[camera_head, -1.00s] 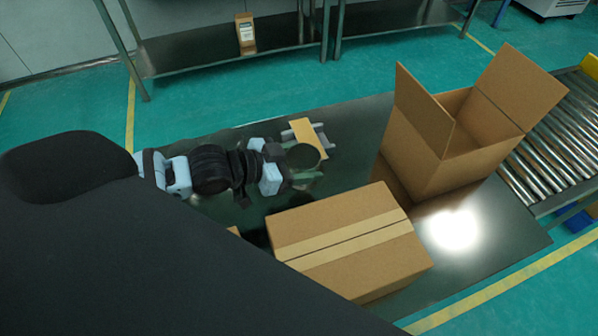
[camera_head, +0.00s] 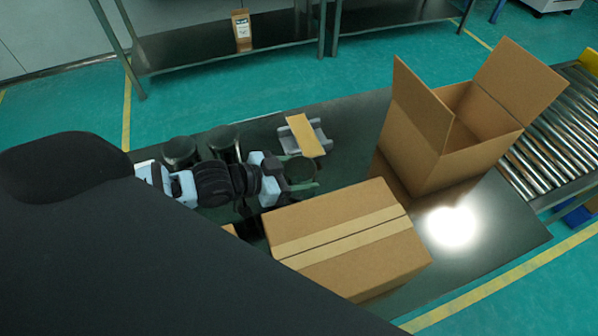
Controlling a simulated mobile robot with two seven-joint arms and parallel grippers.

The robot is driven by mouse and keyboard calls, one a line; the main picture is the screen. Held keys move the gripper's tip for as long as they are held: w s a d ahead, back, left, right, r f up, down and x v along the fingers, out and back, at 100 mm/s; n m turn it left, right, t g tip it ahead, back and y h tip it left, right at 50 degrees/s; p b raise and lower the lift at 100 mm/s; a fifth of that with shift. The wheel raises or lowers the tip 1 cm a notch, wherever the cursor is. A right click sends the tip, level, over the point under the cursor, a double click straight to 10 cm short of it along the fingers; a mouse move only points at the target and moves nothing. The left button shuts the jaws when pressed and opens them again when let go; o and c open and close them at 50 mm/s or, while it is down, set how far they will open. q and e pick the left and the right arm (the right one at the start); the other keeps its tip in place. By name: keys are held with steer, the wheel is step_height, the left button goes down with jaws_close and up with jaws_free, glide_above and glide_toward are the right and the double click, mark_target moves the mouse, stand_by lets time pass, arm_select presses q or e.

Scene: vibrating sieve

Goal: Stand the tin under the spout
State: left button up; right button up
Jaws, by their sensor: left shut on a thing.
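My left gripper (camera_head: 298,174) is shut on a round dark tin (camera_head: 302,168), seen from above; its arm comes in from the left over the dark table. The tin is beside the near side of a small grey holder (camera_head: 322,136) with a tan plate on top. I cannot tell whether the tin touches the table. Two more dark round containers (camera_head: 180,152) (camera_head: 223,140) stand behind my left arm. I cannot make out a spout. My right gripper is not in view.
A closed cardboard box (camera_head: 345,240) lies just in front of the held tin. An open box (camera_head: 440,150) stands at the right, by a roller conveyor (camera_head: 555,140). A large black shape covers the lower left. Bare table (camera_head: 350,110) shows behind the holder.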

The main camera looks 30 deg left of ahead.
arm_select(q)
steer(key=o, duration=1.1)
steer(key=shift+f, duration=0.1)
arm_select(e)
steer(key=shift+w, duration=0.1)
arm_select(q)
steer(key=shift+r, duration=0.2)
steer(key=p+v, duration=0.1)
steer(key=v, duration=0.8)
steer(key=shift+s, duration=0.15)
steer(key=v, duration=0.2)
steer(key=shift+s+a+r+p, duration=0.2)
steer(key=shift+s+a+p, duration=0.05)
steer(key=shift+p, duration=0.15)
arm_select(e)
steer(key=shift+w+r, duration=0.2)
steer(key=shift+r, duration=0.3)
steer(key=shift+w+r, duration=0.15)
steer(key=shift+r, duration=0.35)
arm_select(q)
steer(key=shift+o, duration=0.4)
